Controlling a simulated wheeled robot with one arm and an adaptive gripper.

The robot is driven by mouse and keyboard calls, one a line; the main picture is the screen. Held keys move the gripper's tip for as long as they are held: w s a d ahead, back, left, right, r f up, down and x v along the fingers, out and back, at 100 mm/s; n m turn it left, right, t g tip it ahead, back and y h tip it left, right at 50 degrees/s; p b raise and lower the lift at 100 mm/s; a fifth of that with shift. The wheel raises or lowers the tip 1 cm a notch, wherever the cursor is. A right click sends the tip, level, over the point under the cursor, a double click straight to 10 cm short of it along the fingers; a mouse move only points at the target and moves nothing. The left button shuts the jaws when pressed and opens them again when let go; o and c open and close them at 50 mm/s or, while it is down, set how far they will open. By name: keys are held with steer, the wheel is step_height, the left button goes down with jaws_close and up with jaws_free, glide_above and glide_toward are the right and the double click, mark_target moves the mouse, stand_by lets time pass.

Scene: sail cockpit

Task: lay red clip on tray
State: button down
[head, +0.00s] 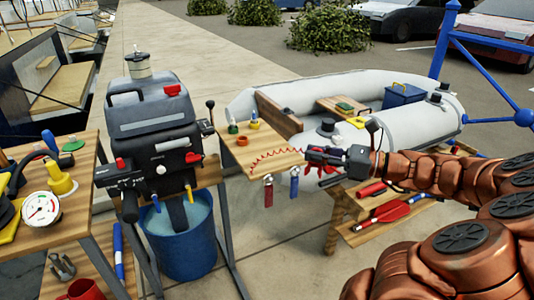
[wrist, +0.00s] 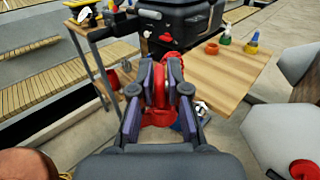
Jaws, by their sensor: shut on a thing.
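My gripper (head: 318,157) is shut on a red piece, apparently the red clip (head: 323,171), and holds it near the right edge of a wooden board. In the wrist view the red clip (wrist: 160,90) sits between the two fingers of my gripper (wrist: 160,75), which partly hide it. A red coiled cord (head: 275,159) stretches left from my gripper over the board. No separate tray is clear to me; the flat wooden board (head: 238,160) is the nearest tray-like surface, and its bare top also shows in the wrist view (wrist: 215,85).
The black outboard motor (head: 155,115) stands left, over a blue bucket (head: 182,240). A grey inflatable boat (head: 350,90) lies behind. The board's front half is mostly clear.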

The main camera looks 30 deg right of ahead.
steer(key=w, duration=0.5)
steer(key=w+d+f+b, duration=0.1)
steer(key=w, duration=0.9)
steer(key=shift+w+d+f+b, duration=0.3)
steer(key=shift+w, duration=0.1)
steer(key=shift+f+b, duration=0.5)
steer(key=shift+f, duration=1.2)
steer(key=shift+f, duration=0.1)
steer(key=c, duration=1.2)
jaws_free()
steer(key=shift+o, duration=0.2)
